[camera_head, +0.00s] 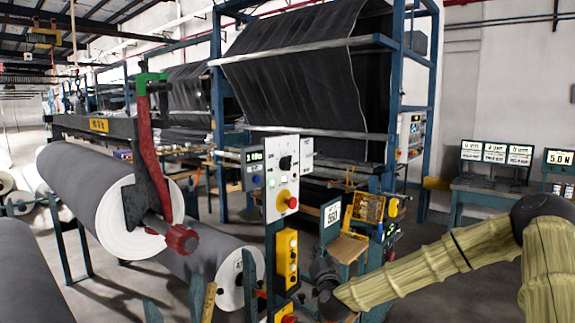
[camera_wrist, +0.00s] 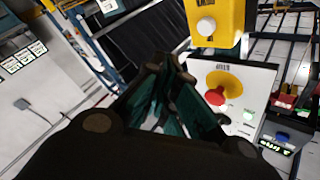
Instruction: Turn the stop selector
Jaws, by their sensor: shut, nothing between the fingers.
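The stop selector appears to be the red knob on a round yellow plate (camera_head: 287,200), on the lower part of a pale upright control panel (camera_head: 270,205). In the wrist view the red knob (camera_wrist: 215,97) sits on its yellow disc, right of my fingers. My gripper (camera_wrist: 172,72) is shut and empty, its dark fingers together. They look apart from the knob, though the distance is hard to judge. In the head view my arm comes in from the right and its dark end is low, right of the panel post; the fingertips are not clear there.
A yellow push-button box (camera_head: 287,258) is mounted below the panel; its white button shows in the wrist view (camera_wrist: 206,26). A black rotary switch (camera_head: 286,163) sits above the red knob. Large grey rolls (camera_head: 95,195) stand left. A sign and yellow crate (camera_head: 368,208) are behind right.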

